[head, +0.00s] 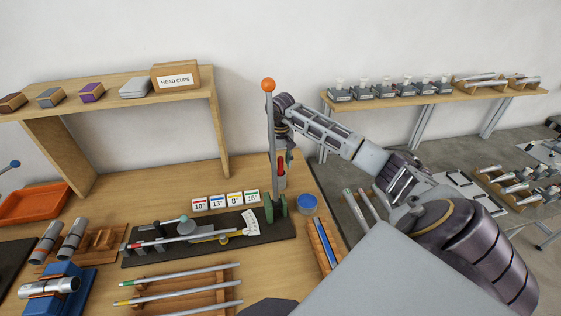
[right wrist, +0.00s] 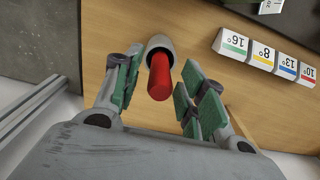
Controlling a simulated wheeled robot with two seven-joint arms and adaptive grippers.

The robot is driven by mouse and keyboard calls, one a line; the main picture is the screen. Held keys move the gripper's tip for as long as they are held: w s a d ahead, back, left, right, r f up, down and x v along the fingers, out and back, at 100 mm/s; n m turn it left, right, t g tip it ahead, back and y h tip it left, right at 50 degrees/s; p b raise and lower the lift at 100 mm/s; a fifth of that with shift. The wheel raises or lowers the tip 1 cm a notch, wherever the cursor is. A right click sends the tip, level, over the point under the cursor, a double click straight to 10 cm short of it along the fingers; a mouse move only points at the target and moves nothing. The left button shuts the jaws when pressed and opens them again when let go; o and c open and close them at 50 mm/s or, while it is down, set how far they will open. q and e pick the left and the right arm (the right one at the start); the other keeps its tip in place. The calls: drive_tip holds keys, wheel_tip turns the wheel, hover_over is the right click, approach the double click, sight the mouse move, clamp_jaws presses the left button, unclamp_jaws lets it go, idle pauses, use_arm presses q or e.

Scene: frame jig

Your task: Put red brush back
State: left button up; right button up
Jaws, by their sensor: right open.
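The red brush (right wrist: 159,76) shows as a red cylinder standing in a grey cup (right wrist: 158,44) in the right wrist view. In the head view, the red brush (head: 281,166) is partly hidden behind the upright lever and my gripper, above the grey cup (head: 279,184). My right gripper (right wrist: 160,86) is open, with its green-padded fingers on either side of the brush and gaps between. In the head view my right gripper (head: 284,152) reaches in from the right over the table's back right corner. My left gripper is not in view.
A lever with an orange knob (head: 268,85) stands close in front of my right gripper. Number cards (head: 226,200) and a blue-rimmed round tub (head: 307,203) are nearby. A wooden shelf (head: 135,95) stands at the back left. Rods (head: 180,290) lie on a rack in front.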

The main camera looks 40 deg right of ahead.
wheel_tip(320, 180, up, 5)
drive_tip(key=shift+f+b, duration=0.1)
drive_tip(key=shift+b, duration=0.45)
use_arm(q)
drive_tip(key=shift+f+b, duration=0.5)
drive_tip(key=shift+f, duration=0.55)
use_arm(e)
wheel_tip(320, 180, up, 7)
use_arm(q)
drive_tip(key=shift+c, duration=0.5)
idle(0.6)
